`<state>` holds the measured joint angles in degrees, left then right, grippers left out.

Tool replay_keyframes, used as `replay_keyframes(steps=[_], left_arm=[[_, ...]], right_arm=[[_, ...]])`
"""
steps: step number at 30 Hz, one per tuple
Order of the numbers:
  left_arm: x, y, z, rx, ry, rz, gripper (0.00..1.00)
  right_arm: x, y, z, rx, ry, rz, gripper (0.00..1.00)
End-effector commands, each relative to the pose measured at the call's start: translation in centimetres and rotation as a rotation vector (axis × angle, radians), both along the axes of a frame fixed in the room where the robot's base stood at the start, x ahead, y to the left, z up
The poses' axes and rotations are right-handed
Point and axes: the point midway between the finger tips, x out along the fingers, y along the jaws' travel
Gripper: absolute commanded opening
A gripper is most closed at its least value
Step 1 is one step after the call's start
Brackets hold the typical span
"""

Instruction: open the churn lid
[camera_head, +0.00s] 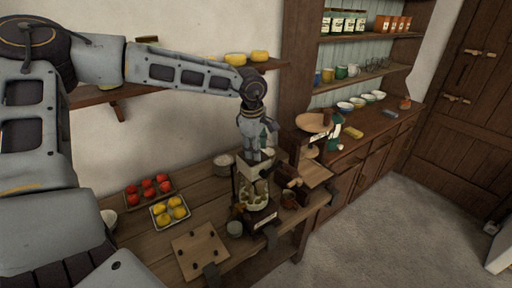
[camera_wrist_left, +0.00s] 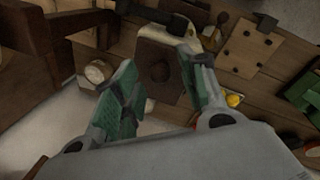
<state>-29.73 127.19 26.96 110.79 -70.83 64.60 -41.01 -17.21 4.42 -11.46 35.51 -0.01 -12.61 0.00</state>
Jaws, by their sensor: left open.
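The churn (camera_head: 254,192) stands on the wooden worktable, a pale jar-like body on a dark base with a label. In the left wrist view its brown, squarish lid (camera_wrist_left: 145,55) with a round dark knob (camera_wrist_left: 160,71) lies flat on top and looks shut. My left gripper (camera_head: 258,152) points down over the churn from above. In the left wrist view its green-padded fingers (camera_wrist_left: 157,72) are open, spread on either side of the knob, with nothing between them gripped. Whether they touch the lid I cannot tell. My right gripper is not in view.
Crates of red fruit (camera_head: 148,189) and yellow fruit (camera_head: 170,210) sit to the left on the table. A wooden board (camera_head: 200,250) lies in front. A scale with a round pan (camera_head: 314,122) stands behind right. A wall shelf (camera_head: 95,96) runs behind my left arm.

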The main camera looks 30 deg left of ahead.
Motion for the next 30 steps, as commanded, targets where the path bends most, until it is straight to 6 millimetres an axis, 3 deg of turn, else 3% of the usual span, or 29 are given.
replay_keyframes(steps=[11, 20, 30], left_arm=[[0.03, 0.03, -0.22, 0.000, 0.000, 0.000, 0.41], [0.02, 0.02, -0.20, 0.001, 0.000, 0.000, 0.02], [-0.01, 0.03, -0.19, 0.000, 0.001, 0.000, 0.00]], right_arm=[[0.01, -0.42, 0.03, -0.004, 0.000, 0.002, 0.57], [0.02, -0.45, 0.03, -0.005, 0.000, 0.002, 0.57], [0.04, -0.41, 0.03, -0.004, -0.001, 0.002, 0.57]])
